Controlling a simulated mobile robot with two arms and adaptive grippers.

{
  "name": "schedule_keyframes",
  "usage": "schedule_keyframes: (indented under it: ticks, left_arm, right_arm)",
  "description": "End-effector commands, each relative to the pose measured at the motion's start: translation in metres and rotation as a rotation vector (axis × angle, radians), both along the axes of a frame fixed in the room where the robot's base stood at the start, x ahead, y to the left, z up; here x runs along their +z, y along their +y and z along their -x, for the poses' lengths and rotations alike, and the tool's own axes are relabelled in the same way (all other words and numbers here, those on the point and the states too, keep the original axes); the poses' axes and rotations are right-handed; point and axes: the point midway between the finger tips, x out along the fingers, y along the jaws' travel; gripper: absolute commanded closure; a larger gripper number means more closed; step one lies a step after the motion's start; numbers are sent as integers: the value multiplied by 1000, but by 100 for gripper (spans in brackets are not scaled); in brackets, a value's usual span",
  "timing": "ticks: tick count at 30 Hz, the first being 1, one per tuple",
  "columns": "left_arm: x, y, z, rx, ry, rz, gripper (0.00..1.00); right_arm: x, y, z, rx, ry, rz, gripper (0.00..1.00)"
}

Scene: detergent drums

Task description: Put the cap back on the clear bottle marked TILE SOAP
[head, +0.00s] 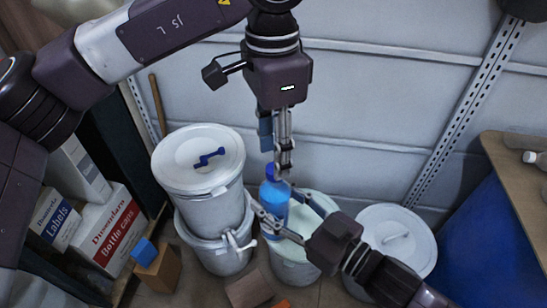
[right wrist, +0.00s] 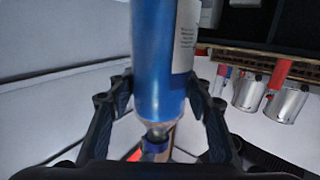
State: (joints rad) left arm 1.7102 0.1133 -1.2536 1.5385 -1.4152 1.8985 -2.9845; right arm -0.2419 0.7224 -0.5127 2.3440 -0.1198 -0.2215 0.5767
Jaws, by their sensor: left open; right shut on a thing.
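The bottle (head: 274,199) looks blue and stands roughly upright above a pale drum in the head view. It also shows in the right wrist view (right wrist: 160,60), with part of a white label whose writing I cannot read. A blue cap (head: 270,171) is at the bottle's top; the right wrist view shows a blue piece (right wrist: 155,147) at the narrow neck. I cannot tell whether it is seated. My right gripper (head: 268,219) is shut on the bottle's body. My left gripper (head: 283,168) points down, open, its fingertips beside the cap.
A lidded white drum (head: 197,150) with a blue item on its lid stands on another drum at left. Another lidded drum (head: 397,238) is at right. Cartons (head: 100,230) stand at the left. A wooden table (head: 520,170) is at the right edge. A pale panelled wall is behind.

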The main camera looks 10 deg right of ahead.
Motion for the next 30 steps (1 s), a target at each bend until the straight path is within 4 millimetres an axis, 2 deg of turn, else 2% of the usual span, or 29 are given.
schedule_keyframes:
  ticks: [4, 11, 13, 17, 23, 30]
  left_arm:
    - [16, 0, 0, 0, 0, 1, 58]
    - [17, 0, 0, 0, 1, 0, 58]
    - [17, 0, 0, 3, 1, 0, 61]
    - [18, 0, 0, 61, 1, -1, 61]
    - [19, 0, 0, 345, 1, -8, 61]
    - [22, 0, 0, 817, 3, -17, 61]
  right_arm:
    - [3, 0, 0, 1, -5, -3, 100]
    - [3, 0, 0, 1, -5, -3, 100]
    - [3, 0, 0, 1, -5, -3, 100]
    - [3, 0, 0, 1, -5, -3, 100]
    - [3, 0, 0, 1, -5, -3, 100]
    - [3, 0, 0, 1, -5, -3, 100]
